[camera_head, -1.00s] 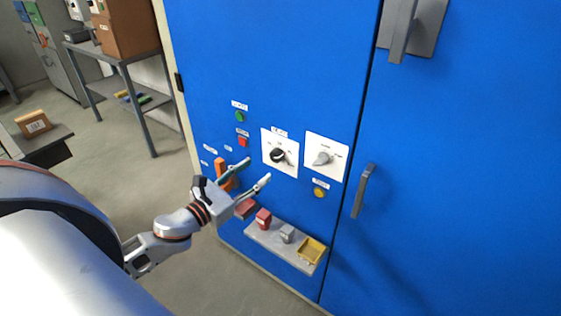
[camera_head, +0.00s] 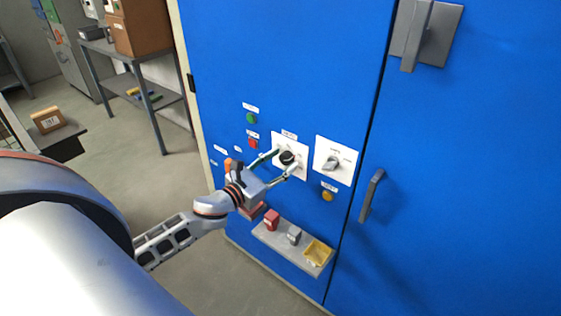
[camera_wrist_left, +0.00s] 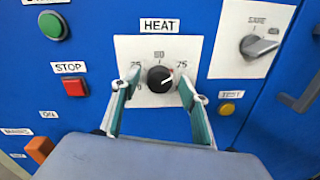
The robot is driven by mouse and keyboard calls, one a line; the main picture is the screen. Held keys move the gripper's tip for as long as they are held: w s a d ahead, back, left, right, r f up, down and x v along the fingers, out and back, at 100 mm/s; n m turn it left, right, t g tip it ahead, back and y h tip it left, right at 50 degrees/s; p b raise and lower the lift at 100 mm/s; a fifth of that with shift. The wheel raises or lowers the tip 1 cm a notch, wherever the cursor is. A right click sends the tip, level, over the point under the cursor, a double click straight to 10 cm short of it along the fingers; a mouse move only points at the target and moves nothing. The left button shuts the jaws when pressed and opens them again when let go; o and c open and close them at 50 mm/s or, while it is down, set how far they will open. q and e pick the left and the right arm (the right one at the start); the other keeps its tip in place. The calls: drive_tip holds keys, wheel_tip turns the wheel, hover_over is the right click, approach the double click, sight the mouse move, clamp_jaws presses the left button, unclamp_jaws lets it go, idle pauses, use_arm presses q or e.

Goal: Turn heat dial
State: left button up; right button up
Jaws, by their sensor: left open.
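The heat dial (camera_wrist_left: 160,79) is a round black knob with a white pointer line, on a white plate (camera_wrist_left: 185,46) labelled HEAT in the left wrist view. The pointer is tilted toward the right. In the head view the dial (camera_head: 287,157) sits on the blue cabinet front. My left gripper (camera_head: 278,163) is open, with its fingers at either side of the dial. In the left wrist view the gripper (camera_wrist_left: 158,95) has one finger left and one right of the knob, with a gap to each. I cannot tell whether the fingertips touch the plate. My right gripper is not in view.
A grey SAFE selector (camera_wrist_left: 257,46) is on the right plate. A green button (camera_wrist_left: 53,25), a red STOP button (camera_wrist_left: 74,87) and a yellow TEST button (camera_wrist_left: 227,109) are close by. A grey shelf (camera_head: 277,238) below holds small blocks and a yellow tray (camera_head: 318,252).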

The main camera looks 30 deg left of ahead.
use_arm(q)
drive_tip(key=c, duration=1.1)
drive_tip(key=shift+n, duration=0.3)
